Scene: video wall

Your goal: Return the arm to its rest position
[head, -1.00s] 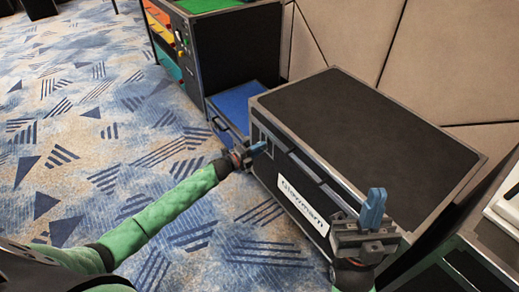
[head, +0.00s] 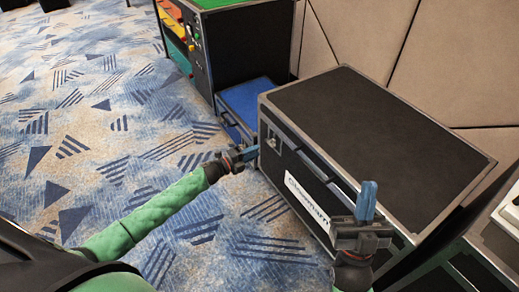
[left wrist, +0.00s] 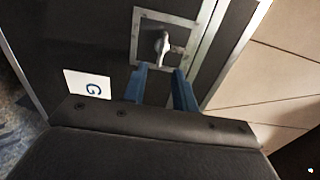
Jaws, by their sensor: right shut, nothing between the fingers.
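My left gripper (head: 250,152) is at the left end of the black case (head: 375,130), close to its front face. In the left wrist view its two blue fingers (left wrist: 162,72) are apart with nothing between them. They point toward a silver latch (left wrist: 162,43) in a square metal plate on the case. I cannot tell from the views how wide the gap to the case is. My right gripper (head: 367,200) points up in front of the case's near right part, with its blue fingers together and empty.
A blue-topped box (head: 250,100) and a black cabinet (head: 240,50) with a green top stand behind the case. Beige wall panels (head: 440,60) rise behind. Another dark case (head: 470,265) is at the lower right. Patterned carpet (head: 80,130) is open on the left.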

